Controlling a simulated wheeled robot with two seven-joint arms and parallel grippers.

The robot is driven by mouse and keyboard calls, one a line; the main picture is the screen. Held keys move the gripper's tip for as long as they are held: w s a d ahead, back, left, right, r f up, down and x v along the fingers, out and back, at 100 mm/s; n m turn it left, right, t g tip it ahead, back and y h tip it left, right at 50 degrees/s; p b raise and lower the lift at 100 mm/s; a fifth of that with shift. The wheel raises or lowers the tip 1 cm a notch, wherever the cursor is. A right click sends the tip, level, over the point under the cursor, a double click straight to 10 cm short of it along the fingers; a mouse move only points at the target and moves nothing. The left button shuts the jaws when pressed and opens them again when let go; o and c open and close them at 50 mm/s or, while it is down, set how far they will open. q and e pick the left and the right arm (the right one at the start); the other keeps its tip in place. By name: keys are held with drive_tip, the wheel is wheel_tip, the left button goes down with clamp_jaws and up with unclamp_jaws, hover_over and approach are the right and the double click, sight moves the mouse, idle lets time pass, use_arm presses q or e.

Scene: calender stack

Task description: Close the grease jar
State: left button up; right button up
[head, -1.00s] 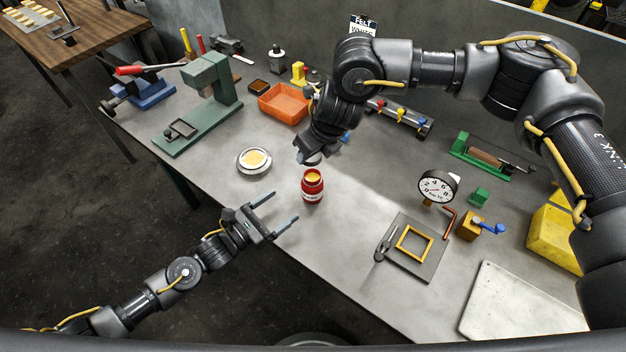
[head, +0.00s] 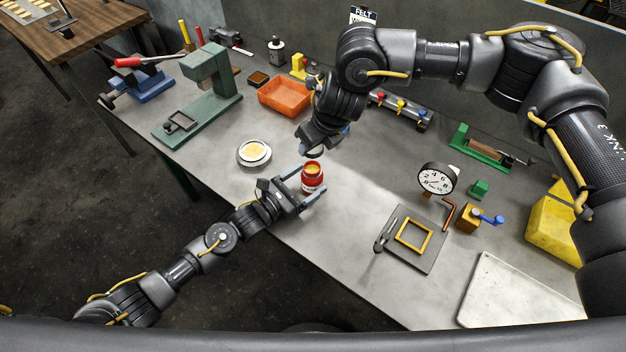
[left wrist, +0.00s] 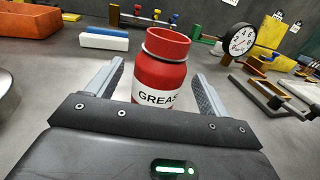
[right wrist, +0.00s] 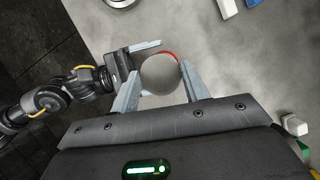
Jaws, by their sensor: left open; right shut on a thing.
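The red grease jar (head: 312,181) stands upright and open on the grey bench, with yellowish grease in its mouth. My left gripper (head: 309,180) is open, its fingers on either side of the jar. In the left wrist view the jar (left wrist: 160,82), with its white GREASE label, is between the spread fingers; I cannot tell whether they touch it. My right gripper (head: 316,150) is shut on the round grey lid (right wrist: 160,74) and holds it above the jar. In the right wrist view the lid hides most of the jar; a red edge (right wrist: 171,54) shows beyond it.
A dish with yellowish contents (head: 254,153) lies left of the jar. An orange bin (head: 285,97) and a green press (head: 206,90) stand behind. A dial gauge (head: 436,178) and a plate with a yellow frame (head: 413,238) are to the right.

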use_arm(q)
drive_tip(key=shift+x, duration=1.45)
drive_tip(key=shift+c, duration=0.4)
drive_tip(key=c, duration=1.4)
use_arm(e)
hover_over(309, 168)
drive_tip(key=s+d, duration=0.1)
drive_tip(key=shift+s+d+f, duration=0.1)
drive_tip(key=shift+f, duration=1.15)
drive_tip(key=shift+s+f, duration=0.1)
drive_tip(key=shift+f, duration=1.1)
drive_tip(key=shift+f, duration=0.85)
drive_tip(key=shift+f, duration=0.55)
